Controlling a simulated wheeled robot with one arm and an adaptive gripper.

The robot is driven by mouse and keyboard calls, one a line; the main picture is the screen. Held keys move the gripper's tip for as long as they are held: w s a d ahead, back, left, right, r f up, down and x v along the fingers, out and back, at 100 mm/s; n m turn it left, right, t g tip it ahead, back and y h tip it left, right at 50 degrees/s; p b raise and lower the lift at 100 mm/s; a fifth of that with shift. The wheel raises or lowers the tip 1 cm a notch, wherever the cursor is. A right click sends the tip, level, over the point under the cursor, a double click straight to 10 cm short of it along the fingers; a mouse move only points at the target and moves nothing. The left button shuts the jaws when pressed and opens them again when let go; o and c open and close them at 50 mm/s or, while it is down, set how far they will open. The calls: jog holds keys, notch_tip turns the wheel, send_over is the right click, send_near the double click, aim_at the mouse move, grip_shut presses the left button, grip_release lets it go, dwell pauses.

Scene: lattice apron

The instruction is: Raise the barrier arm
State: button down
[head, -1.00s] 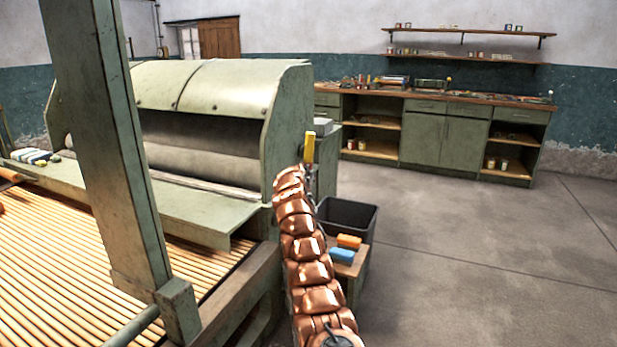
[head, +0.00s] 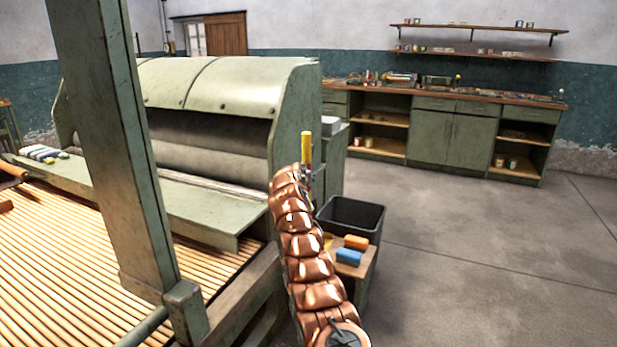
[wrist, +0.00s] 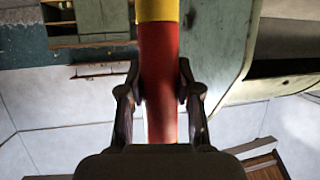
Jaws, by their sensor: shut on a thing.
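The barrier arm is a bar banded yellow and red. In the head view its yellow end (head: 307,147) stands nearly upright in front of the machine's right side, with a bit of red below it. In the wrist view its red band (wrist: 158,65) runs between the fingers, with yellow at the top edge. My gripper (wrist: 158,95) is shut on the red band, one finger on each side. In the head view my gripper (head: 311,178) is small and partly hidden behind my copper-coloured arm. The barrier's pivot and lower part are hidden.
The green machine (head: 215,85) with its slatted bed (head: 50,240) fills the left, behind a thick green post (head: 115,150). A black bin (head: 352,215) and a small stand (head: 355,262) with orange and blue blocks are right of my arm. Floor (head: 480,250) is clear at right.

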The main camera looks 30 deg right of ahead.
jog(key=shift+w+a+r, duration=0.15)
jog(key=shift+w+a, duration=0.15)
jog(key=shift+a, duration=0.2)
dwell(0.3)
jog(key=c, duration=0.8)
grip_release()
jog(key=shift+w, duration=0.1)
jog(key=shift+o, duration=0.2)
jog(key=shift+d, duration=0.1)
jog(key=shift+d, duration=0.1)
